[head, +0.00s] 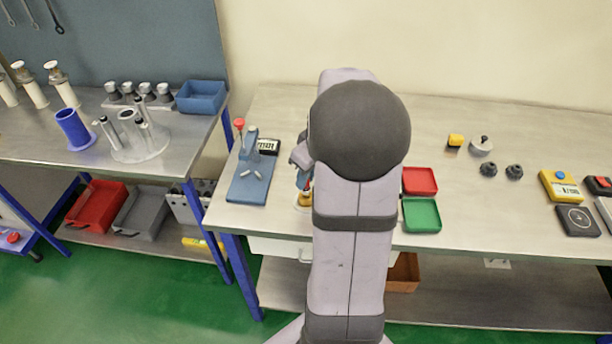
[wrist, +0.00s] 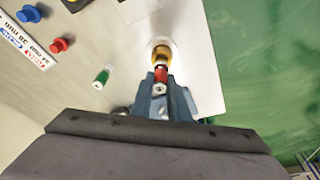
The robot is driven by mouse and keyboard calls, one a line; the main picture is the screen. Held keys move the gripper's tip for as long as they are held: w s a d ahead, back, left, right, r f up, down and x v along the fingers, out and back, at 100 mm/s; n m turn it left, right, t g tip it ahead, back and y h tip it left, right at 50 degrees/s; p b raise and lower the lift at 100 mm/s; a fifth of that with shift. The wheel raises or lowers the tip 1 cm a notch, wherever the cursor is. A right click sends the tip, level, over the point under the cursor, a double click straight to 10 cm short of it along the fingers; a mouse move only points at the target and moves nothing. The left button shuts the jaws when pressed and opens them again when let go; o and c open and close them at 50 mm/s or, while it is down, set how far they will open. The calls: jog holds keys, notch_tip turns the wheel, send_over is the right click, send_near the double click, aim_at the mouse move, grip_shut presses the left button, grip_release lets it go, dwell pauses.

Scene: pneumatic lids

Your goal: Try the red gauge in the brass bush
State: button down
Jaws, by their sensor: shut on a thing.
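My gripper (wrist: 160,93) is shut on the red gauge (wrist: 161,76), whose red body shows between the jaws in the wrist view. The brass bush (wrist: 161,53) sits in a pale round holder just beyond the gauge's far end. The gauge lines up with the bush and overlaps it in the wrist view; I cannot tell whether its tip is inside or just above. In the head view the brass bush (head: 304,199) shows low beside my arm, with my gripper (head: 304,178) over it, partly hidden by my arm.
A green gauge (wrist: 103,76) stands to the left in the wrist view, near a red knob (wrist: 60,45) and a blue knob (wrist: 28,14). A red tray (head: 419,181) and a green tray (head: 421,215) lie right of my arm. A blue stand (head: 251,178) is at the left.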

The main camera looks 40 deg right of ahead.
jog(key=shift+f+b, duration=0.35)
jog(key=shift+b, duration=0.05)
dwell(3.8)
jog(key=shift+r+p, duration=0.35)
jog(key=shift+r, duration=0.15)
dwell(1.0)
jog(key=shift+r+p, duration=1.9)
jog(key=shift+r, duration=0.5)
jog(key=shift+w, duration=0.1)
